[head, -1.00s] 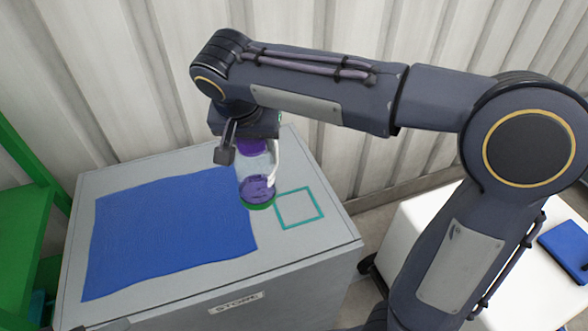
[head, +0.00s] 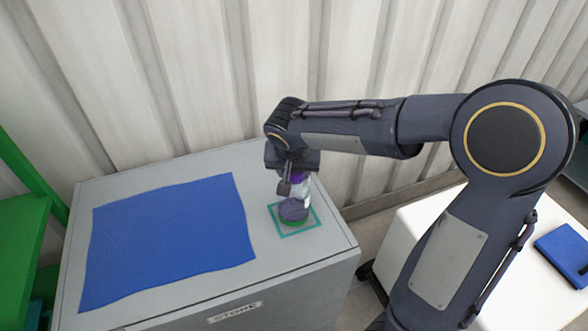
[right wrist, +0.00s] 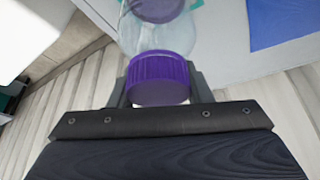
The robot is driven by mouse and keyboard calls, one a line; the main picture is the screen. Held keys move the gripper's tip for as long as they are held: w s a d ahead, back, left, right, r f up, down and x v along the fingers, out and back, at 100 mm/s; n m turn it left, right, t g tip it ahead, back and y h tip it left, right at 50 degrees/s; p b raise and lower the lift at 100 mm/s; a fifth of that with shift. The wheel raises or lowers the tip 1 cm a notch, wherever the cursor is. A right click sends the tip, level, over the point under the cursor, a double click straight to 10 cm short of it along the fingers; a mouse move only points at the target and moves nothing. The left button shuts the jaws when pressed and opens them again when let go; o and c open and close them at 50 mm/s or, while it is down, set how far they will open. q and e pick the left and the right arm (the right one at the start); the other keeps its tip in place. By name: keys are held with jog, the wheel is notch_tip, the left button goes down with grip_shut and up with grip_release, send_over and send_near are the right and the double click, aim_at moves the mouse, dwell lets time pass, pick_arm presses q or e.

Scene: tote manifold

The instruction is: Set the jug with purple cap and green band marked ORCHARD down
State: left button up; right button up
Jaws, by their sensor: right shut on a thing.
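The jug (head: 295,211) is clear, with a purple cap and purple contents or base part and a green band low down. It stands upright over the teal square outline (head: 311,230) on the grey cabinet top. I cannot tell whether its bottom touches the surface. My right gripper (head: 296,184) is above it, shut on the cap. In the right wrist view the purple cap (right wrist: 158,80) sits between the two fingers, with the clear body beyond. The ORCHARD marking is not readable. My left gripper is not in view.
A green frame (head: 22,225) stands at left. A white surface (head: 420,215) with a blue item (head: 565,255) is at right. A corrugated wall stands behind.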

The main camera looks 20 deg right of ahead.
jog(key=o, duration=1.4)
jog(key=shift+o, duration=0.2)
jog(key=v, duration=1)
jog(key=shift+s+a+r, duration=0.1)
jog(key=shift+r, duration=0.3)
jog(key=s+f+n+y, duration=0.2)
jog(key=s+f+y, duration=0.1)
jog(key=s, duration=0.7)
jog(key=s+f+n+t+y, duration=0.1)
jog(key=s+f+n+y, duration=0.1)
jog(key=s+f, duration=0.3)
jog(key=s+y, duration=0.1)
jog(key=s, duration=0.3)
jog(key=shift+s+t, duration=0.3)
jog(key=shift+s, duration=0.1)
